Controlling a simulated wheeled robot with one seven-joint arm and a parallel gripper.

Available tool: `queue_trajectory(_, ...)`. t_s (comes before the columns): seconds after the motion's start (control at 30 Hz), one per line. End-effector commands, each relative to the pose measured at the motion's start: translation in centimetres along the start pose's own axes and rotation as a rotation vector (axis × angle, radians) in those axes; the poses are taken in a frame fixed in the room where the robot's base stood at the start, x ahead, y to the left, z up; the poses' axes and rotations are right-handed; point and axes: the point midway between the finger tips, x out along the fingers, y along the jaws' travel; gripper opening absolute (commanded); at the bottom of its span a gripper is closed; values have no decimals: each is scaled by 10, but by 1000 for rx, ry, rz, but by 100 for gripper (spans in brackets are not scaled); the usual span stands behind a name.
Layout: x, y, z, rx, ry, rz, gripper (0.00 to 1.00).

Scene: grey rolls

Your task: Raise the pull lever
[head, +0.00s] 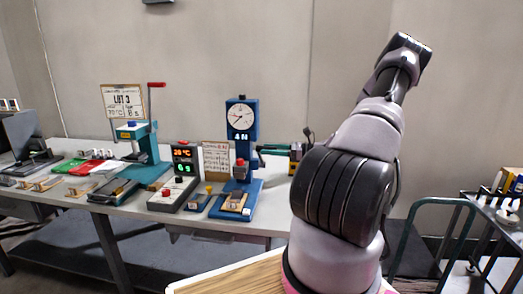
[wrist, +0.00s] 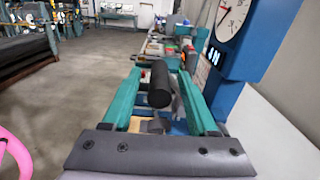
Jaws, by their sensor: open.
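The pull lever's black cylindrical grip (wrist: 159,92) points toward the camera in the wrist view. My gripper (wrist: 159,74) has two teal fingers, one on each side of the grip, spread apart with visible gaps. I cannot tell whether either finger touches it. In the head view the blue press (head: 241,120) with a round white dial stands on the table, and my gripper (head: 273,150) is at its right side, small and partly behind my arm. The lever is hard to make out there. The press also shows in the wrist view (wrist: 238,60), to the right of the fingers.
A digital controller box (head: 183,170) and a teal press with a red-topped post (head: 148,145) stand to the left on the grey table (head: 100,207). Small parts lie around them. A green-railed cart (head: 437,202) stands at right. Open floor (wrist: 85,85) shows left of my gripper.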

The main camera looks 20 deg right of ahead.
Motion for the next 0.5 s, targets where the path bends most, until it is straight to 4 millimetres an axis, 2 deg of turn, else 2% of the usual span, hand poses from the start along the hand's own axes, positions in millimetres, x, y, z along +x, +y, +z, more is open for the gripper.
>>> queue_trajectory(0.1, 18, 1, 0, 1, -1, 2, 59)
queue_trajectory(0.2, 26, 0, 0, 1, 0, 1, 59)
queue_trajectory(0.5, 31, 0, 0, 0, 1, 0, 59)
